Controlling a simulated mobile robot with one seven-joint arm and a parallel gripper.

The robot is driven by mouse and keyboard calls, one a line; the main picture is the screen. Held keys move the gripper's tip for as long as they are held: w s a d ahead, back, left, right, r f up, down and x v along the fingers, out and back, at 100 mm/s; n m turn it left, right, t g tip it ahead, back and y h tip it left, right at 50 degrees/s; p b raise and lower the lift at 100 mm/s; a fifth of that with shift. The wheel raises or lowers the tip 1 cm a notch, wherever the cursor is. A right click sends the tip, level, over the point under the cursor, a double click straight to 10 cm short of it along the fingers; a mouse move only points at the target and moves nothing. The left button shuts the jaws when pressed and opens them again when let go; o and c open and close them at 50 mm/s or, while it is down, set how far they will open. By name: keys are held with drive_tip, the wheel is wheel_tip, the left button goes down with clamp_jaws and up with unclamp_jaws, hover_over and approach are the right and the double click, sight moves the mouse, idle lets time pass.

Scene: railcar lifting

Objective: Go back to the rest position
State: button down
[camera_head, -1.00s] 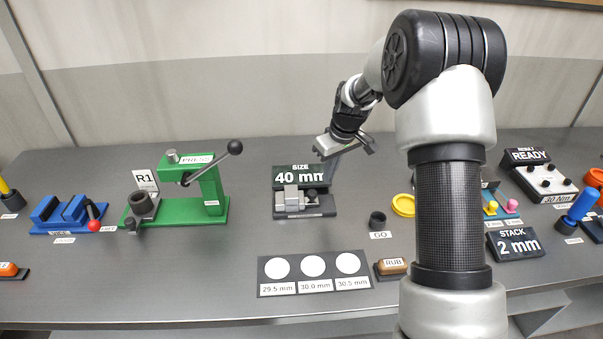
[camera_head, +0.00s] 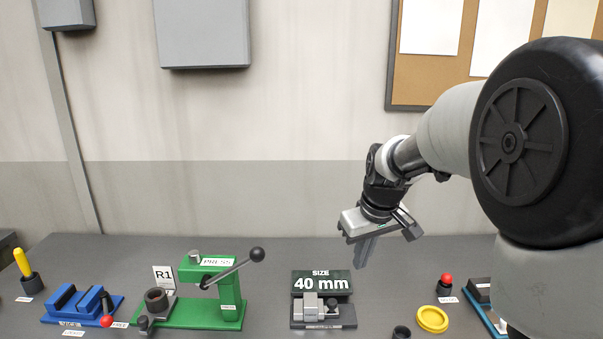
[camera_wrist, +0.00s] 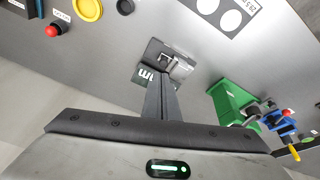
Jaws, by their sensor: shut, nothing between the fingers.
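My gripper (camera_head: 364,262) hangs in the air above the bench, just right of the size gauge and higher than it. Its fingers are together, point downward and hold nothing. In the wrist view the shut fingers (camera_wrist: 160,85) stand in front of part of the size gauge (camera_wrist: 174,62). The size gauge (camera_head: 323,312) has a dark sign reading 40 mm and grey jaws. My arm fills the right side of the head view and hides the bench there.
A green press (camera_head: 215,312) with a black-knobbed lever stands left of the gauge. A blue vise (camera_head: 76,303) is farther left. A yellow ring (camera_head: 432,319) and a red-topped button (camera_head: 446,285) lie to the right. The wall behind holds a pinboard (camera_head: 393,85).

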drive_tip(key=s+r+m+t, duration=0.1)
drive_tip(key=s+r, duration=0.3)
drive_tip(key=s, duration=0.9)
drive_tip(key=s+r+m+t+p, duration=0.1)
drive_tip(key=s+r+m, duration=0.2)
drive_tip(key=s, duration=1)
drive_tip(key=shift+d+r+h, duration=0.3)
drive_tip(key=shift+d+r, duration=0.05)
drive_tip(key=shift+r, duration=0.15)
